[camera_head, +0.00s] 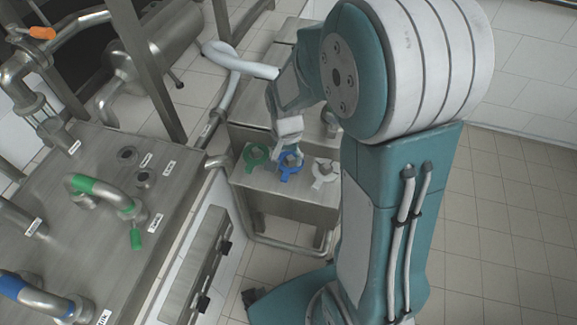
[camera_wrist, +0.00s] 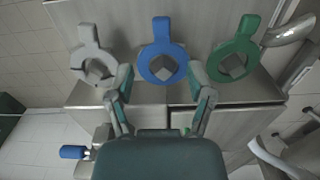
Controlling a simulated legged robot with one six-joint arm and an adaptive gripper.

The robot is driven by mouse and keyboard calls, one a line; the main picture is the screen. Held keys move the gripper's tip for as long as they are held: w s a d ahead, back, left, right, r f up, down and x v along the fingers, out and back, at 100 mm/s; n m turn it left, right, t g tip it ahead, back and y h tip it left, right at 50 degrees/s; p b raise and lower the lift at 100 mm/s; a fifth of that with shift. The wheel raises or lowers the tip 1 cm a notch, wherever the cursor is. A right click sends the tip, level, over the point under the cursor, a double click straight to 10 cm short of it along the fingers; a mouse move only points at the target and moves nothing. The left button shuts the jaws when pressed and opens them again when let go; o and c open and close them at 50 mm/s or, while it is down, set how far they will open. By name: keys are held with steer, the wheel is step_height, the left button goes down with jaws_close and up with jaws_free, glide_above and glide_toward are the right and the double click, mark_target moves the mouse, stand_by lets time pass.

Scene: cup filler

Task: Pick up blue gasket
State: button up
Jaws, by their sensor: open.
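The blue gasket (camera_head: 288,168) lies on a steel stand between a green gasket (camera_head: 256,156) and a white gasket (camera_head: 323,173). In the wrist view the blue gasket (camera_wrist: 162,62) is a ring with a tab, in the upper middle, with the white gasket (camera_wrist: 93,60) to its left and the green gasket (camera_wrist: 236,50) to its right. My gripper (camera_wrist: 160,76) is open, its two fingers on either side of the blue ring's lower part. In the head view my gripper (camera_head: 290,152) is just above the blue gasket and partly hides it. Whether the fingers touch the ring I cannot tell.
The steel stand (camera_head: 285,201) has bare top around the gaskets. Left of it is a steel bench with pipes, a green-handled pipe (camera_head: 100,190) and a blue-handled one (camera_head: 35,292). A white hose (camera_head: 238,62) runs behind the stand. Tiled floor (camera_head: 500,240) is clear at right.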

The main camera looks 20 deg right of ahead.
mark_target(285, 175)
steer(key=f, duration=0.3)
steer(key=a+f, duration=0.1)
steer(key=f, duration=0.1)
steer(key=shift+s+f, duration=0.3)
steer(key=shift+f, duration=0.05)
steer(key=shift+d, duration=0.15)
steer(key=shift+c, duration=1.2)
jaws_close()
